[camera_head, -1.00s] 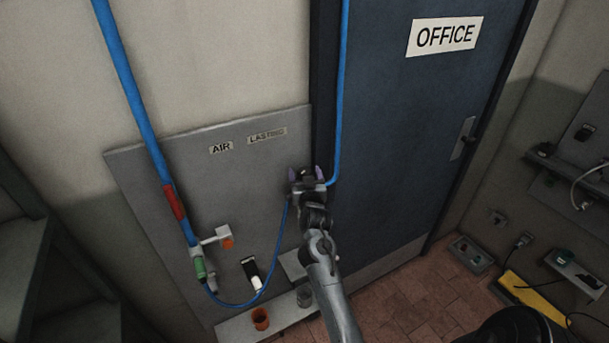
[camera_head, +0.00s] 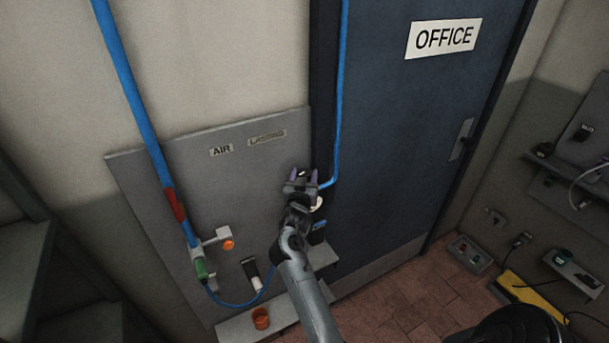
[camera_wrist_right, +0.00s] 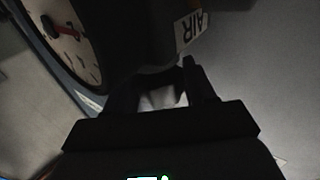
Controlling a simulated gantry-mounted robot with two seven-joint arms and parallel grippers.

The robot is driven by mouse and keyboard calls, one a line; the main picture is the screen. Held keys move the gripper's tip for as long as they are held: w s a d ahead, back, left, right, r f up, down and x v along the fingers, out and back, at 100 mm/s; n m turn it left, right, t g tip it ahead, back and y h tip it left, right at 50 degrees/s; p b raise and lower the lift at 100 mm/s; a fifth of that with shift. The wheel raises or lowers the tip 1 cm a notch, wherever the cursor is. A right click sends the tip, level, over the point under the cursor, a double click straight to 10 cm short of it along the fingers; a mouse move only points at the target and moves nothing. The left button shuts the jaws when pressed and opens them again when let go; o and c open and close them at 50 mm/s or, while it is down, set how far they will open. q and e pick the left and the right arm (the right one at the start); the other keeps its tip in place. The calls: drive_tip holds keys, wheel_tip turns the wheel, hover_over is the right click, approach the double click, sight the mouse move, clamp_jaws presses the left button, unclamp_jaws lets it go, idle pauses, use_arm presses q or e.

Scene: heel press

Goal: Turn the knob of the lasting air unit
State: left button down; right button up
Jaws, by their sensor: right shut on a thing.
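The lasting air unit is mostly hidden behind my right gripper (camera_head: 306,176) in the head view; a pale round part of it (camera_head: 317,203) shows just right of the wrist. In the right wrist view a gauge (camera_wrist_right: 66,38) with a white face and red needle is close at upper left, beside the unit's dark body (camera_wrist_right: 150,40). My right gripper (camera_wrist_right: 158,85) is shut on the knob, of which only a pale patch between the fingers shows. How far it is turned cannot be told. The left gripper is not in view.
The grey wall panel (camera_head: 180,240) carries AIR and LASTING labels. A thick blue hose (camera_head: 138,105) with a red section, an orange button (camera_head: 228,244) and an orange cup (camera_head: 261,318) are left of my arm. A thin blue pipe runs down beside the blue office door (camera_head: 410,130).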

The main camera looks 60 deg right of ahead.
drive_tip(key=m+g+h, duration=0.1)
drive_tip(key=g, duration=0.1)
drive_tip(key=shift+w+f+m+g+b, duration=0.1)
drive_tip(key=shift+m+g+b, duration=0.3)
drive_tip(key=m+g+b, duration=0.2)
drive_tip(key=g+b, duration=0.1)
drive_tip(key=m+g+b, duration=0.2)
drive_tip(key=g+b, duration=0.1)
drive_tip(key=shift+f+h, duration=0.15)
drive_tip(key=shift+h, duration=0.15)
drive_tip(key=shift+r+m+g+b, duration=0.2)
drive_tip(key=shift+m+g+b, duration=0.4)
drive_tip(key=shift+g+b, duration=0.3)
drive_tip(key=o, duration=0.9)
drive_tip(key=shift+o, duration=0.2)
